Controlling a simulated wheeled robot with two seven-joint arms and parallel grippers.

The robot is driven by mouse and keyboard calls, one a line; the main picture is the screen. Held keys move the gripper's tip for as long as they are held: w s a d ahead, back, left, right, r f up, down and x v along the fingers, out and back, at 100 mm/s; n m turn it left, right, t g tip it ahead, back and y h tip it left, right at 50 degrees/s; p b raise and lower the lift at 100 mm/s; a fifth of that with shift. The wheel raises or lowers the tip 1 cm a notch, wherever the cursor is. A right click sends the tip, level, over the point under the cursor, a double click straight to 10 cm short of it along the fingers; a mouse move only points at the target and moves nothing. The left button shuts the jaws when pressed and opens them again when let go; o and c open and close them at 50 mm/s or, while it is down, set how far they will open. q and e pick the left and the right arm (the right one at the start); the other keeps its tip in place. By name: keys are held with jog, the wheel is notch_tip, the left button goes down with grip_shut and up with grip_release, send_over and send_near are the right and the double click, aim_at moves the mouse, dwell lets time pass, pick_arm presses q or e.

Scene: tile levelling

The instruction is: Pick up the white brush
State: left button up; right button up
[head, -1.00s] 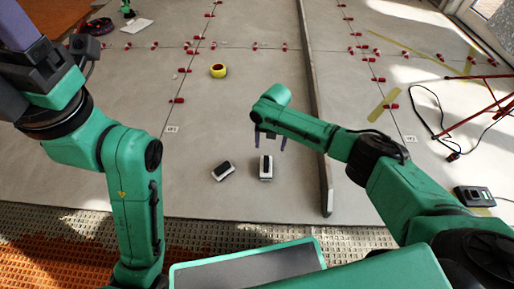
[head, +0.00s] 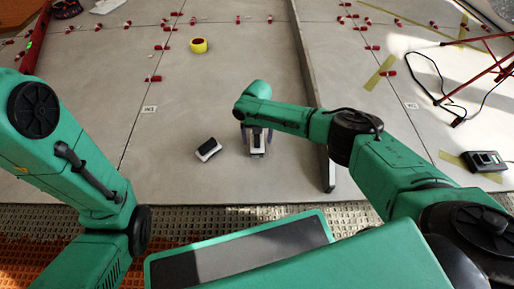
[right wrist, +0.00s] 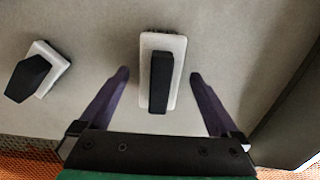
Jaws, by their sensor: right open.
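A white brush (right wrist: 173,55) with a black handle lies on the grey floor, upright in the right wrist view. In the head view the brush (head: 257,152) is partly covered by my right gripper (head: 257,137). My right gripper (right wrist: 158,75) is open, with one purple finger on each side of the brush and a gap on both sides. A second white block with a black top (right wrist: 42,68) lies tilted to the left of it; in the head view it also shows (head: 208,149). My left arm is at the left of the head view, its gripper outside the picture.
A long upright grey strip (head: 305,60) runs just right of my right gripper. Several red clips stand along the tile joints. A black device (head: 484,161) and a cable are at the right.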

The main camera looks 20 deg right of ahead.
jog(key=shift+r, duration=0.2)
jog(key=shift+c, duration=0.9)
grip_shut()
jog(key=shift+r, duration=0.1)
